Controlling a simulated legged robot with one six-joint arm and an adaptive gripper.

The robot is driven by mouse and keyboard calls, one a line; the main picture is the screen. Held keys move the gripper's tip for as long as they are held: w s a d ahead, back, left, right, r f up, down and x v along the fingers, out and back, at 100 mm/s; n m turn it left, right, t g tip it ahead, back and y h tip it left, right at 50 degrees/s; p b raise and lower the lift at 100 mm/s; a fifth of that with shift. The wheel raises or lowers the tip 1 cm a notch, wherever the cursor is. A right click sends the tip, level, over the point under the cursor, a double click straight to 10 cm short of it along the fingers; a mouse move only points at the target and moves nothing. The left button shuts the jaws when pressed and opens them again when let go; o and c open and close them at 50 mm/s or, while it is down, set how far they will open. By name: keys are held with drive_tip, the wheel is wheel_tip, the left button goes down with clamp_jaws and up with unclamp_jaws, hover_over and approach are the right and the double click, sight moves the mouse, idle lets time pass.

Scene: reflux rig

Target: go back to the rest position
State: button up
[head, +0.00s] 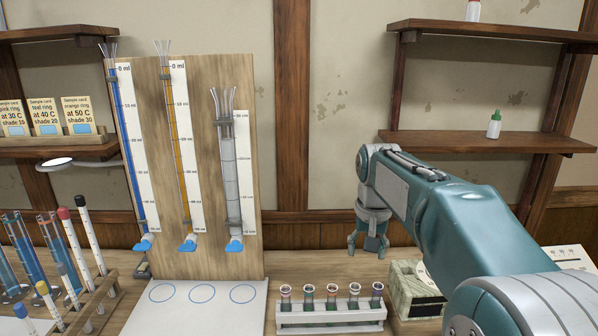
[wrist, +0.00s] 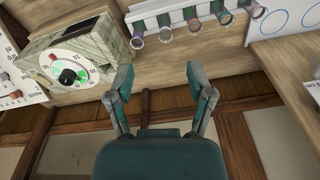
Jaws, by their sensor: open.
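My gripper (head: 367,250) hangs from my teal arm, pointing down over the back of the bench, right of the burette board, in the head view. In the wrist view my gripper (wrist: 161,90) has its two fingers spread apart with nothing between them. The rack of several tubes (head: 331,317) stands in front of it, to the left, and it also shows at the top of the wrist view (wrist: 152,11). No object touches the fingers.
A wooden board (head: 190,120) carries three burettes at left. A marbled box with a dial (wrist: 70,64) sits close to my gripper; its side also shows in the head view (head: 412,293). Shelves (head: 480,143) hang at right. Racked thermometer-like sticks (head: 85,235) stand far left.

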drive_tip(key=s+f+n+t, duration=0.1)
drive_tip(key=s+f+t, duration=0.1)
drive_tip(key=s, duration=1.1)
drive_tip(key=s+f+n+t, duration=0.1)
drive_tip(key=s+f+t, duration=0.1)
drive_tip(key=s, duration=1.1)
drive_tip(key=shift+s+f+t, duration=0.2)
drive_tip(key=shift+f+t, duration=0.1)
drive_tip(key=shift+f, duration=0.1)
